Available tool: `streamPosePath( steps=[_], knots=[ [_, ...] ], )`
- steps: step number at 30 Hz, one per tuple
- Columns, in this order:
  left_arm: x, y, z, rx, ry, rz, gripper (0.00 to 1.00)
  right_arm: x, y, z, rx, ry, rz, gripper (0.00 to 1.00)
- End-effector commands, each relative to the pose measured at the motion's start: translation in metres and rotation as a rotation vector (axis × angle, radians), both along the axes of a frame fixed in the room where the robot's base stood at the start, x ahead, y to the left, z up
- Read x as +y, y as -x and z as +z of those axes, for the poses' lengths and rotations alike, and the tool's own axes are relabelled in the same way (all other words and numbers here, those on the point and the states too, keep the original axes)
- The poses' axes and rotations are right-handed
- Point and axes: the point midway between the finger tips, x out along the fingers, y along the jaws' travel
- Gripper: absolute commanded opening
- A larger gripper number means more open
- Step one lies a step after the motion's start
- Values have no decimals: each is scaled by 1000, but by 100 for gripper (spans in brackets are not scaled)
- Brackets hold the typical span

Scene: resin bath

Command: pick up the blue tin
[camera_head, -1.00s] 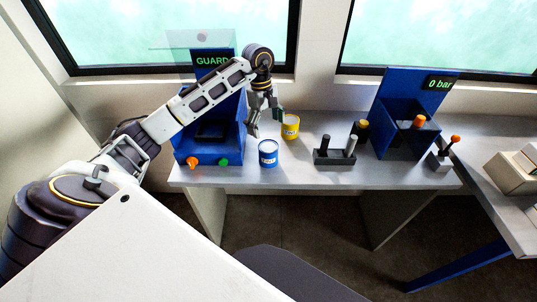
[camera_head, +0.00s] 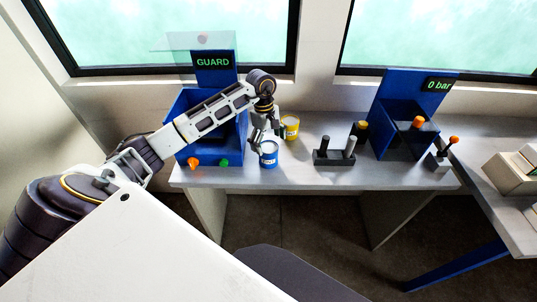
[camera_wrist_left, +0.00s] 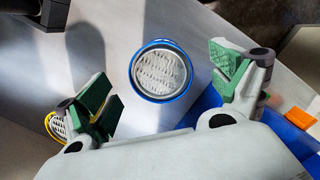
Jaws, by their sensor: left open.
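The blue tin (camera_head: 268,157) stands upright near the front edge of the bench. In the left wrist view its round light top with a blue rim (camera_wrist_left: 161,71) lies between the two green-padded fingers, apart from both. My left gripper (camera_head: 266,137) is open and just above the blue tin; its fingers hide part of the tin's upper side in the head view. In the left wrist view my left gripper (camera_wrist_left: 165,88) shows both fingers spread wide. My right gripper is not in view.
A yellow tin (camera_head: 291,128) stands close behind and right of the blue tin. A blue guard station (camera_head: 212,160) with orange and green knobs is to the left. A dark block with upright pegs (camera_head: 334,157) is to the right, with bare bench (camera_head: 300,172) between.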

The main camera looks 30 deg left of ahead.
Motion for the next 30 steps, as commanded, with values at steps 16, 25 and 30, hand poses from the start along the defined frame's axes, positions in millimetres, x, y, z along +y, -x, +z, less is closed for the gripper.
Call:
streamPosePath(
  steps=[16, 25, 30],
  knots=[
    [-3, 1, -18, 0, 0, -1, 94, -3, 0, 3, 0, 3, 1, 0],
    [-3, 1, -29, 3, 1, 0, 94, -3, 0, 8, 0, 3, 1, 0],
    [-2, 0, -45, 3, 3, 1, 94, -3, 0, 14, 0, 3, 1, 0]
  ],
)
